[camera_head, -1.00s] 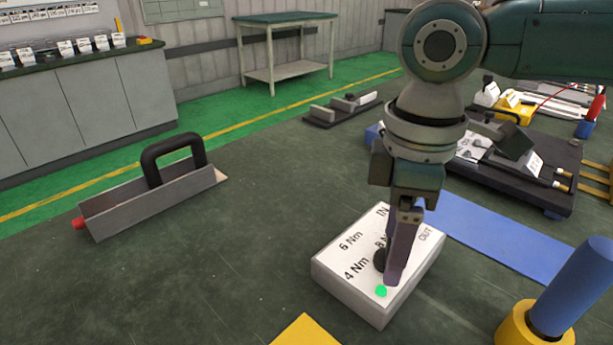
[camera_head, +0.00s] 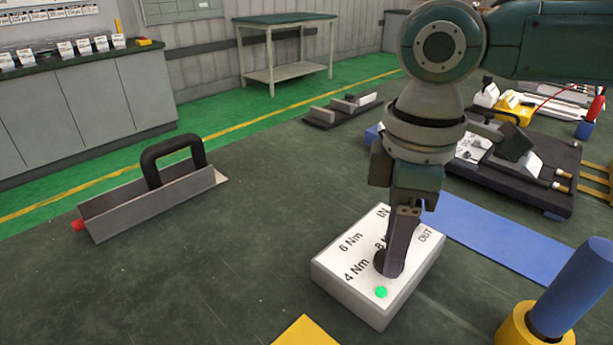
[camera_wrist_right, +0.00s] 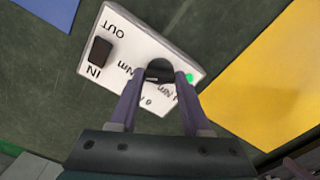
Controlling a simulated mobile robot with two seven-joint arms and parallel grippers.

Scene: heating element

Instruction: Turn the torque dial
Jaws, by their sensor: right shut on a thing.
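A white torque box (camera_head: 344,287) sits on the dark green table, marked 4 Nm, 6 Nm, 8 Nm, IN and OUT. Its round black torque dial (camera_head: 379,262) is partly hidden behind my right gripper (camera_head: 393,268). The gripper points down from above and is shut on the dial. In the right wrist view, the dial (camera_wrist_right: 158,66) sits between the two purple fingers of the gripper (camera_wrist_right: 158,78). A green spot (camera_head: 381,292) shows on the box near the dial. A black block (camera_wrist_right: 100,51) stands between IN and OUT. My left gripper is not in view.
A grey tray with a black handle (camera_head: 165,165) lies to the left. A blue cylinder in a yellow base (camera_head: 537,325) stands at the right front. A blue mat (camera_head: 510,240) and a black fixture board (camera_head: 535,190) lie to the right.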

